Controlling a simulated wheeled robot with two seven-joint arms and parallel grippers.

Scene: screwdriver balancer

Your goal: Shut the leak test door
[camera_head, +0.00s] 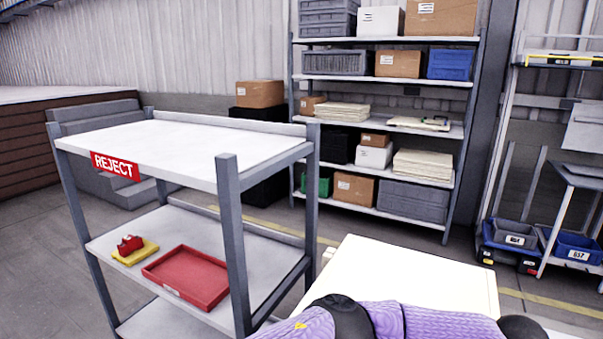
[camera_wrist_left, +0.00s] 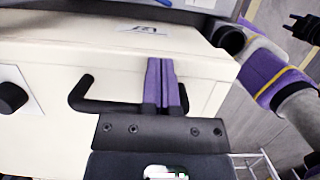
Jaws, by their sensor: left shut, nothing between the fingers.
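The leak test station shows as a cream box; its top (camera_head: 408,272) is at the bottom middle of the head view. In the left wrist view a cream panel (camera_wrist_left: 60,60) fills much of the picture, with a bent black handle (camera_wrist_left: 97,104) on it. My left gripper (camera_wrist_left: 160,62) has its purple fingers shut together with nothing between them. The fingers overlap the handle in the picture; I cannot tell whether they touch it. How far the door stands open cannot be told. In the head view my purple arm hides the station's near side.
A grey cart with a REJECT sign (camera_head: 115,165) stands at the left, with a red tray (camera_head: 187,277) on its lower shelf. A loaded shelf rack (camera_head: 385,80) stands behind. A black knob (camera_wrist_left: 12,97) is left of the handle.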

